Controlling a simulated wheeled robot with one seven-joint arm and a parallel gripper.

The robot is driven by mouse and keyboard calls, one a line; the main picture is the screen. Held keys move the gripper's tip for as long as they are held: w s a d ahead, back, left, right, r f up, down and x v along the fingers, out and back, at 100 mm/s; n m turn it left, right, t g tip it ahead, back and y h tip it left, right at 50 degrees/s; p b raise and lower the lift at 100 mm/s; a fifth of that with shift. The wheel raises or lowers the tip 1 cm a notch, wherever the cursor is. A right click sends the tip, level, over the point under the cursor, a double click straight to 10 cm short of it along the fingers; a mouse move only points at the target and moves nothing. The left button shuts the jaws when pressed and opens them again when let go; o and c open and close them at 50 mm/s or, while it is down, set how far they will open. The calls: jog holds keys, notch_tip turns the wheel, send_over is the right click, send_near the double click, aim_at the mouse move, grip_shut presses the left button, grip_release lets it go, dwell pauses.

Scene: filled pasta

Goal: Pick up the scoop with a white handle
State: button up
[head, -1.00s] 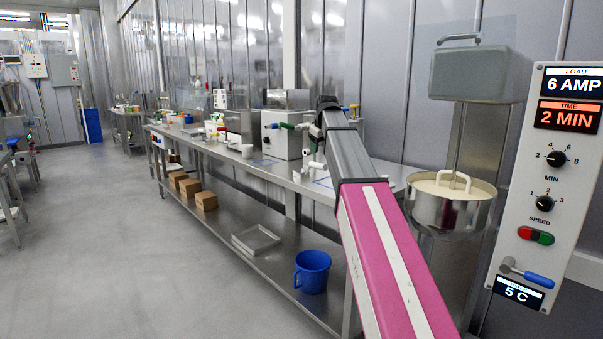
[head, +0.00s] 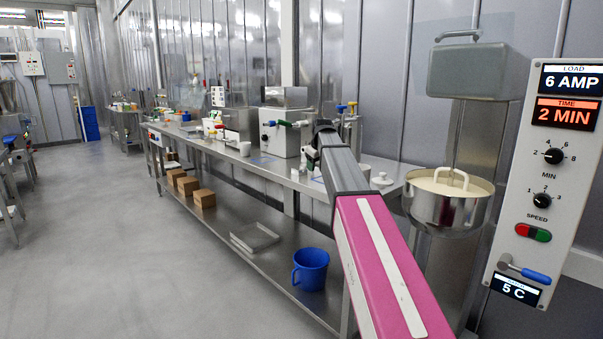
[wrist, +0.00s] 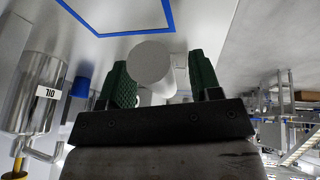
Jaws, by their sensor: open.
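In the wrist view my gripper (wrist: 158,72) is open, with one dark green finger on each side. A white cylinder with a round end (wrist: 150,60) shows between the fingers. It looks like the scoop's white handle, but its lower part and any scoop bowl are hidden. I cannot tell whether the fingers touch it. In the head view my arm reaches over the near end of the steel bench, and its own links largely hide the gripper and what is under it.
A metal can marked OIL (wrist: 40,95) and a blue object (wrist: 82,83) stand left of my gripper. A blue outline (wrist: 118,30) marks the bench (head: 222,152). A mixer bowl (head: 447,205) and control panel (head: 545,190) are at right. A blue bucket (head: 311,268) sits on the lower shelf.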

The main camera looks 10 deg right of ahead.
jog(key=c, duration=1)
